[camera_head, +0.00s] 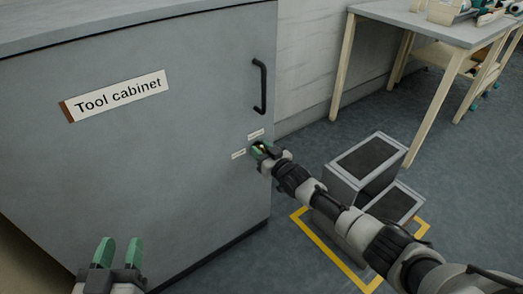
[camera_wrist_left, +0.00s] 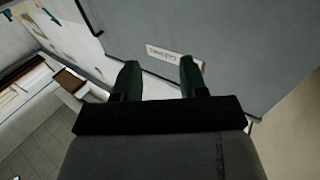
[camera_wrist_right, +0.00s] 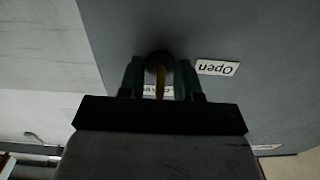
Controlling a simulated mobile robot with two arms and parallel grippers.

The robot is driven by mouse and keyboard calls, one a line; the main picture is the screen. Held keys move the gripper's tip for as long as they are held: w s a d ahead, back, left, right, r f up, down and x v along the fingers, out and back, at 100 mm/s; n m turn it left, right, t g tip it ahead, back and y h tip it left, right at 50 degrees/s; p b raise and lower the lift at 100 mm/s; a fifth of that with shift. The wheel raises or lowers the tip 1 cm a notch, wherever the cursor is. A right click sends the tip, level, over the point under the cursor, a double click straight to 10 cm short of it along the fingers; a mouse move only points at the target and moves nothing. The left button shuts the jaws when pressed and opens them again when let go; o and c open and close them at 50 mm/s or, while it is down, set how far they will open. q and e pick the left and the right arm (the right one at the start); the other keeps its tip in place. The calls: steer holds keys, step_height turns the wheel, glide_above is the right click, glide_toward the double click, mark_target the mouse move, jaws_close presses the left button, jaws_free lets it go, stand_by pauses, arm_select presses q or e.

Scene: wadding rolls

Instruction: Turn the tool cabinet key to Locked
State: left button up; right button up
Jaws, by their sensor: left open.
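The grey tool cabinet (camera_head: 150,150) has a sign reading "Tool cabinet". Its lock (camera_wrist_right: 158,58) is a dark round fitting low on the right of the door. The "Open" label (camera_wrist_right: 217,67) is beside the lock; another label (camera_wrist_right: 158,91) is partly hidden by the fingers. My left gripper (camera_head: 118,253) is open and empty before the cabinet.
A black door handle (camera_head: 260,87) is above the lock. A grey step block (camera_head: 365,165) stands on the floor inside yellow tape (camera_head: 330,255), beneath my right arm. A workbench (camera_head: 440,22) with items on it is at the back right.

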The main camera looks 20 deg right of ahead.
arm_select(q)
steer(key=shift+f, duration=0.1)
arm_select(e)
steer(key=shift+s, duration=0.15)
arm_select(q)
steer(key=s+a+f+g+y+p, duration=0.3)
steer(key=s+f+g, duration=0.4)
steer(key=f+g, duration=0.3)
steer(key=shift+s+a+n+g+p, duration=0.3)
steer(key=shift+a+p, duration=0.2)
steer(key=shift+p, duration=0.05)
arm_select(e)
steer(key=v, duration=1)
steer(key=shift+s, duration=0.25)
steer(key=shift+d, duration=0.15)
